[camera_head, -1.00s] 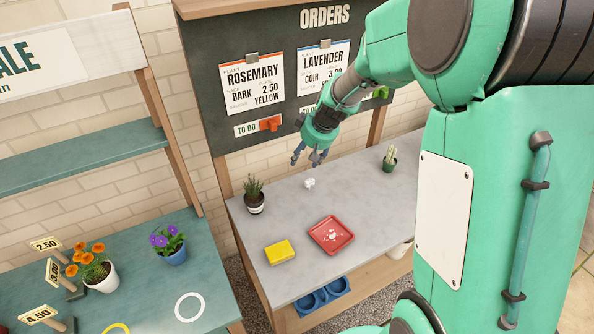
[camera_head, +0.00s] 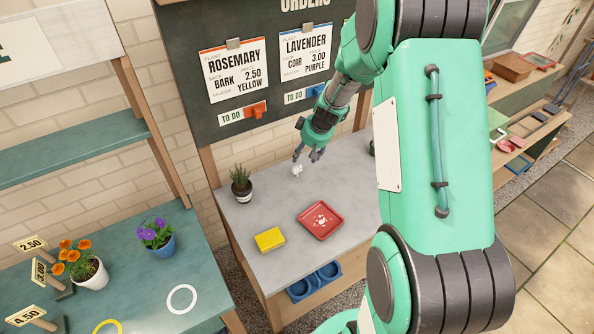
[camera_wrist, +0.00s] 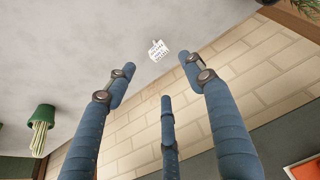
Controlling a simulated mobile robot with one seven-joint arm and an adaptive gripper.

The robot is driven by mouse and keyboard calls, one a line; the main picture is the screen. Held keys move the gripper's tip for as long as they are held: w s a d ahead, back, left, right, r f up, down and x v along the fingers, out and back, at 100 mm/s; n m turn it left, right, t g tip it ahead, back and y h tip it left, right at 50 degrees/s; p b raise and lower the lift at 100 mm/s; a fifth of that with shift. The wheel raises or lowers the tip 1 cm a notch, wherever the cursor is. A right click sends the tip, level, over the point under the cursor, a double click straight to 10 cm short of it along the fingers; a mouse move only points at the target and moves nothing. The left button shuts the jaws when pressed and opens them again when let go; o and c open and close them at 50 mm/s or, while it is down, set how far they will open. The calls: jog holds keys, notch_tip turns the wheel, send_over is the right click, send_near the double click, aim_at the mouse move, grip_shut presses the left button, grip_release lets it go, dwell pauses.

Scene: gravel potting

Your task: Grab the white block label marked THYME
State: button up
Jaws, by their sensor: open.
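A small white block label (camera_head: 297,170) stands on the grey bench top, near its back edge. In the wrist view the white block (camera_wrist: 158,50) carries dark lettering too small to read with certainty. My gripper (camera_head: 308,155) is just above and behind the block in the head view, pointing down. In the wrist view its blue fingers (camera_wrist: 157,80) are spread, with nothing between them, and the block lies a little beyond the fingertips, apart from them.
The orders board (camera_head: 265,100) rises behind my gripper.

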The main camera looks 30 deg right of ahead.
aim_at(298, 167)
jog(key=b+x, duration=0.1)
jog(key=x, duration=0.7)
jog(key=shift+f, duration=0.1)
jog(key=shift+b+x, duration=0.85)
jog(key=shift+x, duration=1.8)
jog(key=shift+s, duration=0.1)
jog(key=c, duration=1.3)
